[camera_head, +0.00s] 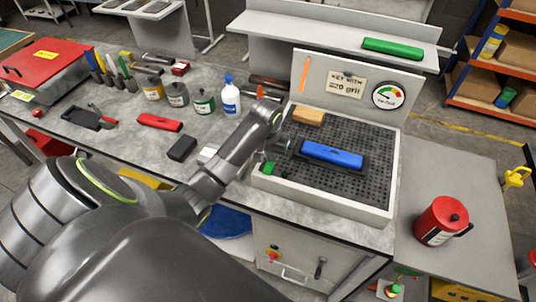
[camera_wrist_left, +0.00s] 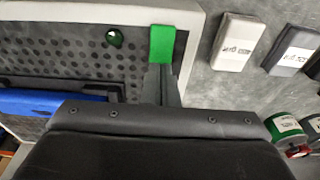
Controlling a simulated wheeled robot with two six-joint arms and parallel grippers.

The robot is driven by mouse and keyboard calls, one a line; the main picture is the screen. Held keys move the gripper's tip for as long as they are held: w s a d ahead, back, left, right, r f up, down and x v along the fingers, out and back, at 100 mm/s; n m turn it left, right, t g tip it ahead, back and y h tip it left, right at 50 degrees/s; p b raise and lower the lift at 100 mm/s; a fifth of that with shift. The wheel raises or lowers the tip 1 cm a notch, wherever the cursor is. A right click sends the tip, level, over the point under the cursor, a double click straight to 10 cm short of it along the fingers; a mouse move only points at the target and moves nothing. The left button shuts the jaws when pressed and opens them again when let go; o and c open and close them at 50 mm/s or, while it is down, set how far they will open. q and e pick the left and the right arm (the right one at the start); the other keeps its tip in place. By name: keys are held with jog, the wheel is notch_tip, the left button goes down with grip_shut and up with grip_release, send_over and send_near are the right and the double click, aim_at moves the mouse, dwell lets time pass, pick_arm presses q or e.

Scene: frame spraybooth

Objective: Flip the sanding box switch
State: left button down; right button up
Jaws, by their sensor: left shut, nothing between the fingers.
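The sanding box (camera_head: 340,205) is a pale tray with a dark perforated bed and an upright back panel with a gauge. A green rectangular piece (camera_head: 268,168), which looks like the switch, sits at its left rim near the front. My left gripper (camera_head: 276,155) is shut and empty, above the left side of the box. In the wrist view its fingers (camera_wrist_left: 163,88) end at the green piece; I cannot tell whether they touch. My right gripper is not in view.
A blue sanding block (camera_head: 333,155) and a wooden block (camera_head: 308,116) lie on the bed. A white block (camera_head: 207,153), a black block (camera_head: 182,148) and several bottles and jars stand left of the box. A red can (camera_head: 440,220) stands on the right-hand surface.

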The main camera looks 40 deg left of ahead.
aim_at(270, 164)
pick_arm(q)
jog(key=shift+f+b, duration=0.35)
jog(key=shift+f, duration=0.6)
dwell(0.6)
jog(key=shift+r+p, duration=0.9)
jog(key=shift+r, duration=2.65)
